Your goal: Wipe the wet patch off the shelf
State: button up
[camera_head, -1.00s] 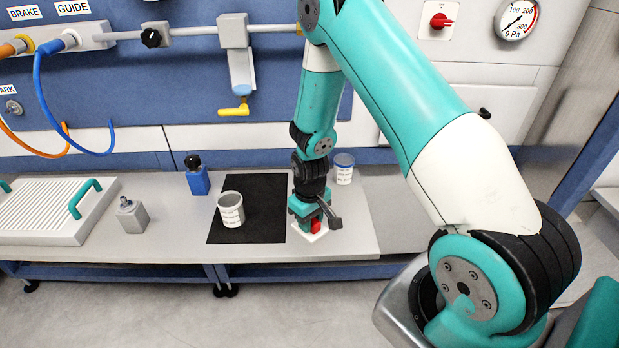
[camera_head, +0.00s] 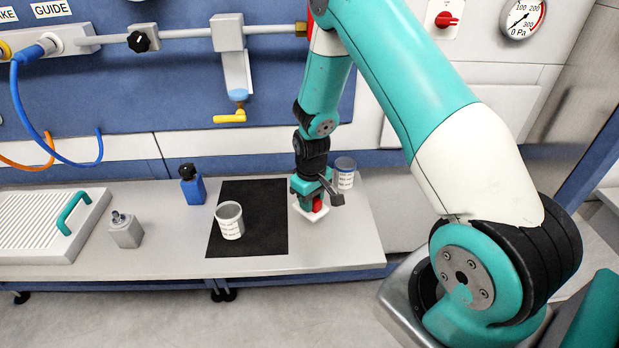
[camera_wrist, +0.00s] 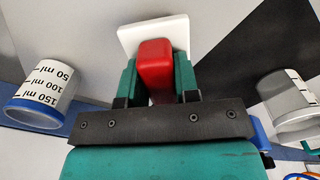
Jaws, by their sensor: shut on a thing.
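My gripper (camera_head: 311,196) is shut on the red handle (camera_head: 318,204) of a wiper with a square white pad (camera_head: 309,215). The wiper is at the right part of the grey shelf (camera_head: 345,240), just right of the black mat. The pad looks to be down on the shelf, though contact is hard to confirm. In the wrist view the red handle (camera_wrist: 154,68) sits between the two green fingers, with the white pad (camera_wrist: 160,34) beyond it. I cannot make out a wet patch in either view; the pad and gripper hide some of the shelf.
A cup with a blue rim (camera_head: 345,173) stands close behind and right of my gripper. A grey-white cup (camera_head: 230,221) stands on the black mat (camera_head: 265,240). A blue bottle (camera_head: 193,187), a grey bottle (camera_head: 126,231) and a ribbed tray (camera_head: 45,225) are further left.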

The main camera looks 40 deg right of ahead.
jog(key=shift+r+p, duration=2.05)
jog(key=shift+r, duration=0.9)
jog(key=shift+f, duration=0.1)
